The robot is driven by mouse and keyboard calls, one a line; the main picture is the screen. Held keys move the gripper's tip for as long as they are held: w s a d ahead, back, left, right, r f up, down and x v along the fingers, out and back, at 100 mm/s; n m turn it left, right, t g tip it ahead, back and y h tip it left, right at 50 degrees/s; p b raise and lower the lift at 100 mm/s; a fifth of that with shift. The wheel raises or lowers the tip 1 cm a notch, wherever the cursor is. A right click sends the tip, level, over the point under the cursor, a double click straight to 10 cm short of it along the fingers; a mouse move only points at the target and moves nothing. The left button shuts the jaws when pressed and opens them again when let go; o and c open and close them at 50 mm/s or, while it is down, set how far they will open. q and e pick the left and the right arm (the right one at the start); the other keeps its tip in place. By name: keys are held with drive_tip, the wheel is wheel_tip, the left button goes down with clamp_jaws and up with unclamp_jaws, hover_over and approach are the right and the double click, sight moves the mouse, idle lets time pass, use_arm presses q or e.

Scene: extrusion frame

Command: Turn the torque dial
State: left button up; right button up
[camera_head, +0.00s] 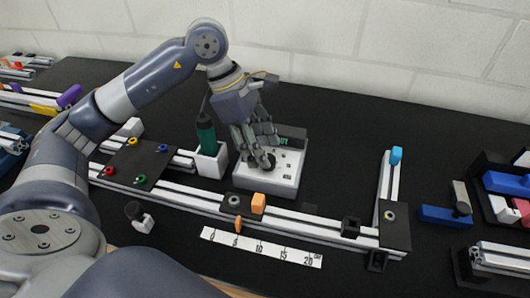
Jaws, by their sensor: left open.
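A small green display (286,140) is at the back of the box. My left gripper (259,158) points down over the box with its fingertips around or beside the dial. It is open. I cannot tell whether the fingers touch the dial. My right gripper is not in view.
A green-and-black screwdriver (206,134) stands in a white holder (211,164) left of the box. A white ruler strip (262,247) lies nearer. Bare black table lies right of the box.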

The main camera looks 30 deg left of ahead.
use_arm(q)
drive_tip(key=v, duration=0.9)
drive_tip(key=shift+r, duration=0.1)
